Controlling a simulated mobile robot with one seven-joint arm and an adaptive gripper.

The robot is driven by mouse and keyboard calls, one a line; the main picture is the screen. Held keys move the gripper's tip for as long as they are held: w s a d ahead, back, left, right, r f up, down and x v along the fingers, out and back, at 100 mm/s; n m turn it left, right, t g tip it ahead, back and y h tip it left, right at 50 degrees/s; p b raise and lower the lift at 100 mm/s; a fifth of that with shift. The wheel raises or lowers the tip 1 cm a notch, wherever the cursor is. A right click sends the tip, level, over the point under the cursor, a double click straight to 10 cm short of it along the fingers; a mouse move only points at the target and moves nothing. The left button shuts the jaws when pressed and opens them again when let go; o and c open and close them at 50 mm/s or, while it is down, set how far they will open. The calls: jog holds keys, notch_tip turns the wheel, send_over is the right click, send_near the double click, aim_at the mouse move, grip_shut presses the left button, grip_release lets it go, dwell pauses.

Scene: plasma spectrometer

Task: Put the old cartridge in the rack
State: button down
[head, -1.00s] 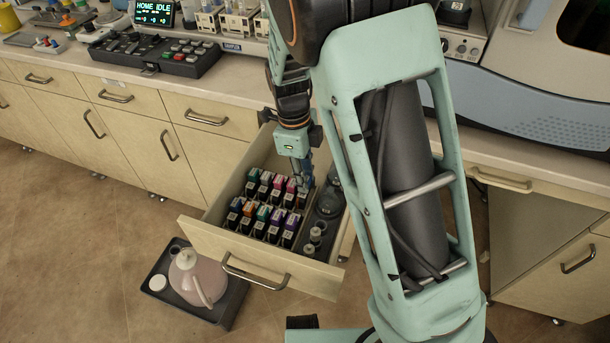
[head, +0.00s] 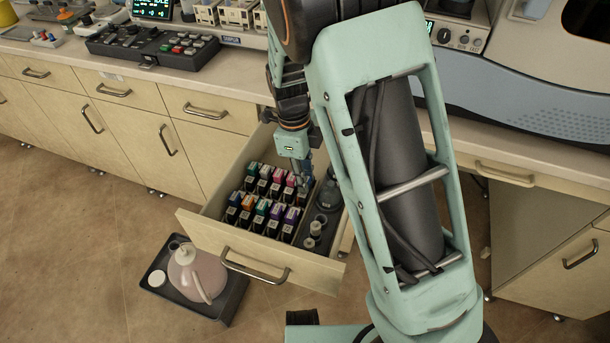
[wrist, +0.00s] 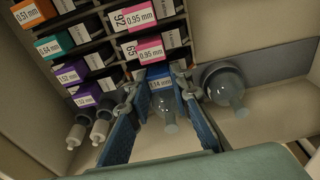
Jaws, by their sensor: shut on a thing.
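My gripper (head: 304,182) is inside the open drawer (head: 215,235), at the back right corner of the cartridge rack (head: 242,222). In the wrist view, the two blue finger pads (wrist: 152,118) stand on either side of a blue-labelled cartridge (wrist: 160,84) marked 0.14 mm. The fingers are shut on it, and a clear glass tip (wrist: 164,122) shows between them. The cartridge is in line with the pink-labelled cartridges (wrist: 149,50) beside it. How deep it sits in its slot is hidden. In the head view the fingers mostly hide it.
Several cartridges with coloured labels fill the rack. Glassware (wrist: 226,86) stands right of my gripper in the drawer's side compartment, with small vials (head: 315,232) at its front. A tray with a pink jug (head: 195,275) is on the floor beside the drawer. The counter is above.

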jog(key=shift+f, duration=0.1)
jog(key=c, duration=1.7)
grip_release()
jog(key=shift+o, duration=0.2)
notch_tip(320, 180, up, 12)
jog(key=a, duration=0.1)
jog(key=shift+w+a, duration=0.15)
jog(key=shift+w, duration=0.1)
